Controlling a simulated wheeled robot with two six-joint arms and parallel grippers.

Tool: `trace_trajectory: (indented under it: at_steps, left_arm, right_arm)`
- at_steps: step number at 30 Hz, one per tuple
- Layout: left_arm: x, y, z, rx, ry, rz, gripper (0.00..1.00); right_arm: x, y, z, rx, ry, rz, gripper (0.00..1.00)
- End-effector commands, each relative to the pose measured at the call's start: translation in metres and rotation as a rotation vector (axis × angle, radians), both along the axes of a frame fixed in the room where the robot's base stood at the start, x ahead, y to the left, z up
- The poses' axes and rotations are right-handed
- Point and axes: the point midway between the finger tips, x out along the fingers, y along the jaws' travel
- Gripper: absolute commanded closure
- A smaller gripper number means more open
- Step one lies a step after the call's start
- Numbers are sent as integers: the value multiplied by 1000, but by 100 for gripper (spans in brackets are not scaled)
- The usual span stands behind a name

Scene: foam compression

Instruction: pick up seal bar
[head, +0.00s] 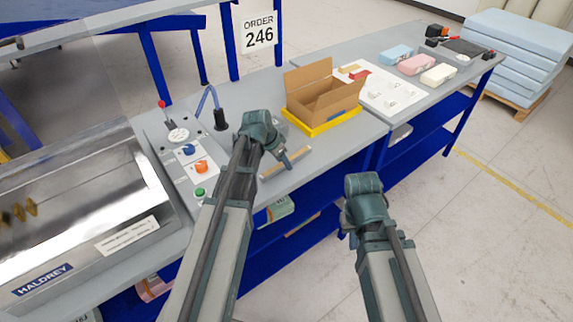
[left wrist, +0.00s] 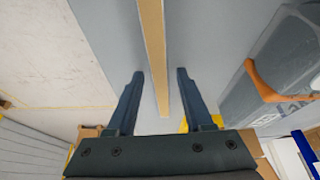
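The seal bar (head: 272,172) is a thin grey bar with a tan strip, lying on the grey table in front of the cardboard box. In the left wrist view the seal bar (left wrist: 153,40) runs lengthwise between my left fingers, with a gap on each side. My left gripper (head: 284,160) is just over the bar in the head view, and the left wrist view shows its fingers (left wrist: 160,75) open and empty. Whether the fingertips are level with the bar is unclear. My right gripper (head: 348,234) is off the table's front edge, its fingers mostly hidden by my arm.
An open cardboard box (head: 322,98) in a yellow tray stands behind the bar. A control panel (head: 190,160) and a steel Haldrey machine (head: 85,225) stand left. Foam blocks (head: 415,64) lie far right. A grey object with an orange edge (left wrist: 285,70) is beside my left gripper.

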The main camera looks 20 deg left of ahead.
Motion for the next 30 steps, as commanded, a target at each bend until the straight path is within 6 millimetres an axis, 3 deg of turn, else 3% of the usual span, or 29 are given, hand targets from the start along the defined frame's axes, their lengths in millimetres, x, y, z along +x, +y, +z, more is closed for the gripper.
trace_trajectory:
  at_steps: [1,8,23,30]
  left_arm:
    - [0,0,0,0,0,0,60]
    - [0,0,0,0,0,0,100]
    - [0,0,2,0,0,0,100]
    - [0,0,17,0,0,0,100]
  right_arm:
    - [0,0,0,0,0,0,100]
    - [0,0,0,0,0,0,100]
    - [0,0,2,0,0,0,100]
    - [0,0,17,0,0,0,100]
